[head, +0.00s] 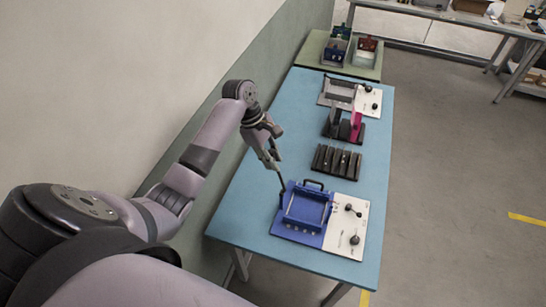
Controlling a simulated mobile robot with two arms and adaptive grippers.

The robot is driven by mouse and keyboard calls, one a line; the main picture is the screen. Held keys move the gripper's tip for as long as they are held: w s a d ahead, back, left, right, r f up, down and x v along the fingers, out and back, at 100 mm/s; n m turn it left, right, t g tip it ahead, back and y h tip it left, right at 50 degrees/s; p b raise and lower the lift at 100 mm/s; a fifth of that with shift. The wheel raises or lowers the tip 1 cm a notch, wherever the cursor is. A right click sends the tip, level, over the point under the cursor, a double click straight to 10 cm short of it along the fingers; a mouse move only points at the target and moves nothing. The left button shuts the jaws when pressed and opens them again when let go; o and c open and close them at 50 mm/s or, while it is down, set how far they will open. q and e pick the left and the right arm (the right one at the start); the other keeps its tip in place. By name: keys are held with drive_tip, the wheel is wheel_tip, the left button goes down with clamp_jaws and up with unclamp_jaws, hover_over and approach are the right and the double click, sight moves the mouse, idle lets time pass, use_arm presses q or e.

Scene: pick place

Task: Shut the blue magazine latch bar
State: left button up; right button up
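The blue magazine (306,210) sits on a blue and white base plate near the front of the blue table. A thin dark upright piece (282,194) stands at its left side, and a dark handle-shaped loop (314,184) stands at its back edge. I cannot tell for certain which of these is the latch bar. My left gripper (272,163) reaches in from the left, pointing down, with its fingertips just above the top of the upright piece. I cannot tell whether they touch it or how far the fingers are apart. My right gripper is not in view.
The white panel (347,226) beside the magazine carries dark knobs. Behind it on the blue table (255,208) are a black slotted rack (336,161), a holder with a magenta piece (356,122) and a grey magazine (339,90). A wall runs along the left.

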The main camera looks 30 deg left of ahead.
use_arm(q)
clamp_jaws()
drive_tip(key=shift+w, duration=0.1)
drive_tip(key=shift+w+r, duration=0.1)
idle(0.4)
drive_tip(key=shift+w+d+r, duration=0.15)
drive_tip(key=shift+w+d, duration=0.05)
drive_tip(key=shift+d, duration=0.15)
drive_tip(key=w+d, duration=0.2)
drive_tip(key=d, duration=0.7)
drive_tip(key=shift+f, duration=0.45)
drive_tip(key=shift+d, duration=0.15)
